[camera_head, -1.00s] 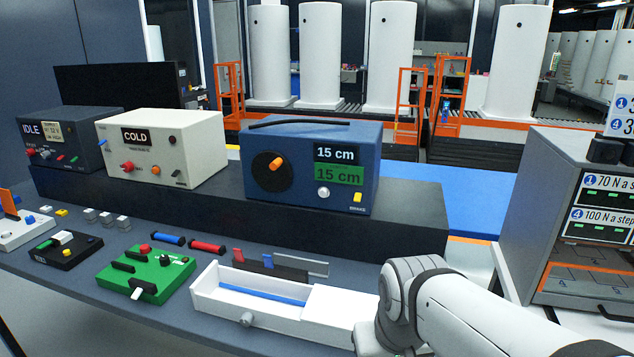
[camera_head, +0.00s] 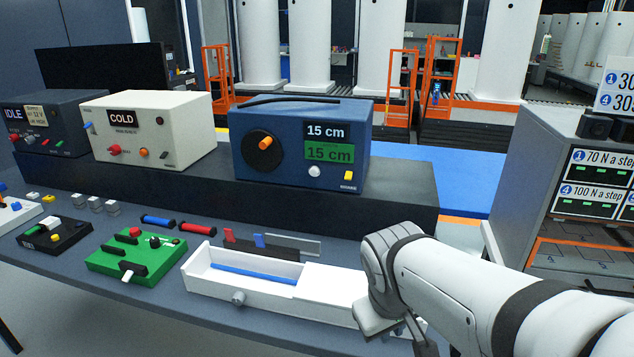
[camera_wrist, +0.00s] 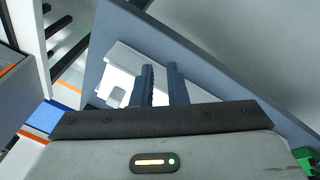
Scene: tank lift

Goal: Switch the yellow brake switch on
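A small yellow switch (camera_head: 348,176) sits at the lower right of the front of the blue box (camera_head: 215,150), above a small label too small to read for certain. The box's displays both read 15 cm, and it has a black dial with an orange knob (camera_head: 265,143) and a white round knob (camera_head: 314,171). My gripper is low at the right in the head view, mostly hidden by my arm, well apart from the switch. In the wrist view my gripper (camera_wrist: 161,70) has its two dark fingers apart, with nothing held between them. The switch cannot be made out there.
The blue box stands on a dark raised shelf (camera_head: 400,200), beside a cream COLD box (camera_head: 190,140) and a dark IDLE box (camera_head: 75,115). A white tray (camera_head: 210,283), a green control box (camera_head: 150,263) and small parts lie in front. A grey cabinet (camera_head: 520,170) stands at right.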

